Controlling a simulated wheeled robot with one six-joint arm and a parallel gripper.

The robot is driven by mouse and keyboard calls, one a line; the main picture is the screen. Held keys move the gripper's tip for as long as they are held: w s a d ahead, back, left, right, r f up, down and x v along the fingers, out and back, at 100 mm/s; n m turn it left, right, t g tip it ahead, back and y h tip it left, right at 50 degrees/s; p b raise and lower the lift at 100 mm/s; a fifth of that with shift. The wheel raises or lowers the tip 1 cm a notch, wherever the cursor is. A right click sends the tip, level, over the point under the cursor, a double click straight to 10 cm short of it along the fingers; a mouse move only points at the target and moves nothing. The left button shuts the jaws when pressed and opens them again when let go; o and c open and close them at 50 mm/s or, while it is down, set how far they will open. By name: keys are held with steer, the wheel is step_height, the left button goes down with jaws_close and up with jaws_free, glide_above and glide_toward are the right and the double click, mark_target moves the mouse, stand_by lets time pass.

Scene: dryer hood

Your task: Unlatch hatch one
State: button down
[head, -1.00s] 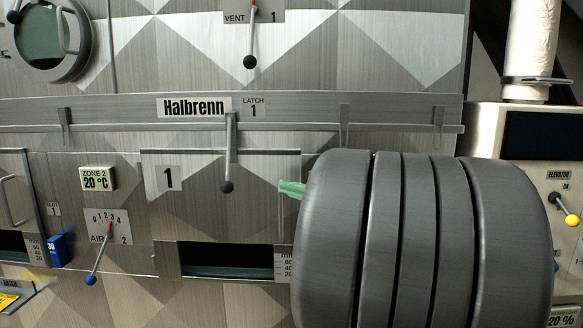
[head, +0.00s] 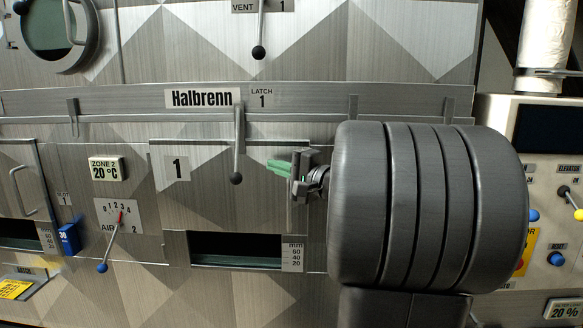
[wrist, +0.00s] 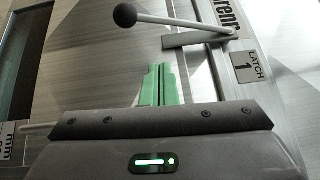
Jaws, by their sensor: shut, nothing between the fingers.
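The latch 1 lever (head: 238,145) hangs down from the rail on hatch one, its dark ball knob at the lower end. The "LATCH 1" label (head: 262,97) is beside its top. Hatch one (head: 215,200) carries a "1" plate and has a dark slot open below it. My gripper (head: 272,166), with green fingers, is shut and empty, just right of the lever and a little above knob height, apart from it. In the wrist view the lever (wrist: 180,22) lies across the top, beyond the green fingertips (wrist: 158,72).
A vent 1 lever (head: 260,30) hangs above the rail. An air lever (head: 112,240) with a blue knob is at lower left. A mm scale (head: 292,257) sits beside the slot. A control panel (head: 550,170) stands at right.

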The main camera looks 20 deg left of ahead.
mark_target(237, 144)
steer(key=a, duration=0.2)
steer(key=a+p, duration=0.1)
steer(key=a, duration=0.3)
steer(key=shift+s+a+r+p, duration=0.2)
steer(key=shift+s+p, duration=0.1)
steer(key=shift+p, duration=0.05)
steer(key=shift+a+f+b, duration=0.1)
steer(key=shift+f+b, duration=0.05)
steer(key=shift+b, duration=0.25)
